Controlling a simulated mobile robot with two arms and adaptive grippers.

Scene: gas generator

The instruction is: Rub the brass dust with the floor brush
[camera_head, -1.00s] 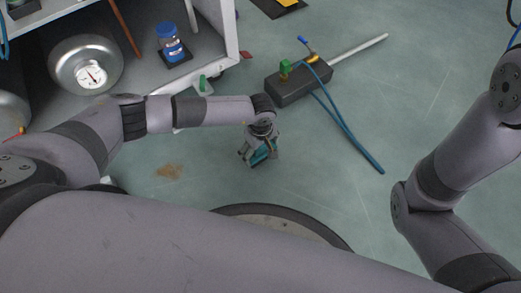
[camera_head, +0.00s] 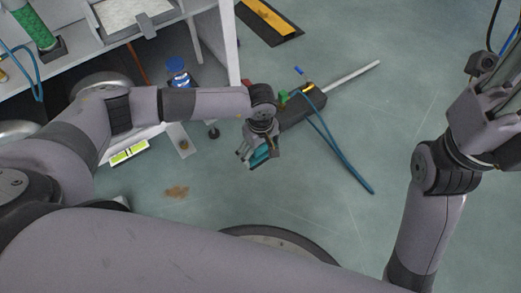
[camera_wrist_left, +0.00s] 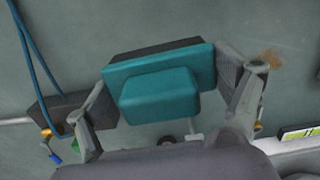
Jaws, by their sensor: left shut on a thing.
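The floor brush (camera_head: 260,156) is a teal block with a dark underside. It also shows in the left wrist view (camera_wrist_left: 160,92), between the two fingers. My left gripper (camera_head: 256,152) is shut on it and holds it over the green floor. The gap between brush and floor is hard to judge. The brass dust (camera_head: 177,191) is a small brown patch on the floor, left of and nearer than the brush. In the left wrist view the dust (camera_wrist_left: 271,57) lies at upper right, beyond a finger. My right gripper (camera_head: 492,115) is partly cut off at the right edge.
A black box with a long pale rod (camera_head: 303,107) and a blue hose (camera_head: 345,160) lies right of the brush. A white shelf unit (camera_head: 228,45) stands at upper left. A spirit level (camera_head: 129,152) lies near it. Floor around the dust is clear.

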